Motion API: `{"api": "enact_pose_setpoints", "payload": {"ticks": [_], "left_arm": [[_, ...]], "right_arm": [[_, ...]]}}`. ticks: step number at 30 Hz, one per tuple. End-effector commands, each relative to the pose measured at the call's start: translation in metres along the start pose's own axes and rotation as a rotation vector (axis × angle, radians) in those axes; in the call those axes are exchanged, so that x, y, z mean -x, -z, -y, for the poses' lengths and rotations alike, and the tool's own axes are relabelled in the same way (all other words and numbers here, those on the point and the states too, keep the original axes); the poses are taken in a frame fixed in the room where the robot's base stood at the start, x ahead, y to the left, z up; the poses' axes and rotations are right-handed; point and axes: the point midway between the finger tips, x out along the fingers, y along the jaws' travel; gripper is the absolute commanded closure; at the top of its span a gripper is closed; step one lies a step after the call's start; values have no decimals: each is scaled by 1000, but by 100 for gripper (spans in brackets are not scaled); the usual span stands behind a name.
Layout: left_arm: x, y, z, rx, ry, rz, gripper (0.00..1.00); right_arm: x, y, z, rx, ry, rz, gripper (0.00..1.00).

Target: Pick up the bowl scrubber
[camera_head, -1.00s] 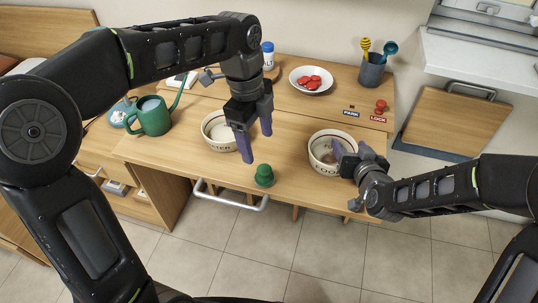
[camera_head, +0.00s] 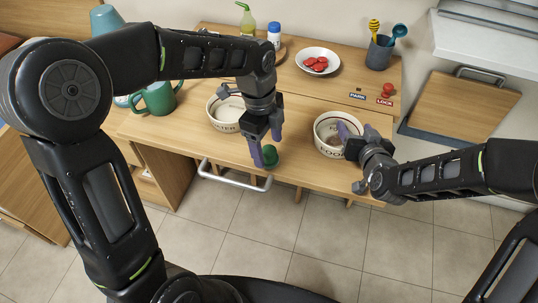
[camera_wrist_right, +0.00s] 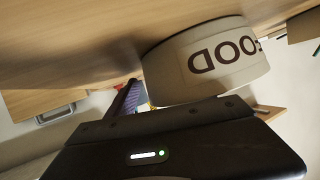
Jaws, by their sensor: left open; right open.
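The bowl scrubber is most likely the small green domed thing (camera_head: 270,156) near the table's front edge, between the two bowls. My left gripper (camera_head: 267,146) is open and points down at the scrubber; its purple fingers partly overlap it in the head view. I cannot tell whether they touch it. My right gripper (camera_head: 350,155) is open at the white food bowl (camera_head: 326,147), with a purple finger at the bowl's rim. The right wrist view shows the bowl's lettered side (camera_wrist_right: 215,62) and one purple finger (camera_wrist_right: 125,98) beside it.
A white water bowl (camera_head: 222,115) stands left of the scrubber, with a green watering can (camera_head: 157,98) further left. A plate with red pieces (camera_head: 318,61), a dark cup of utensils (camera_head: 379,53) and a red knob (camera_head: 388,89) stand behind. A drawer handle (camera_head: 234,181) juts out in front.

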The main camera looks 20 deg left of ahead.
Motion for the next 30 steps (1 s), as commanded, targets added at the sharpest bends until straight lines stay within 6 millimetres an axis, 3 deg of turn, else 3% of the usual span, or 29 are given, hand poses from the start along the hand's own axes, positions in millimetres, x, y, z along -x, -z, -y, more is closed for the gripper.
{"api": "enact_pose_setpoints", "payload": {"ticks": [6,24,30], "left_arm": [[-27,0,0,1,-1,0,29],[-28,0,0,1,0,0,29],[-28,0,0,1,0,0,44]], "right_arm": [[0,0,0,0,0,0,39],[0,0,0,0,0,0,39],[0,0,0,0,0,0,39]]}}
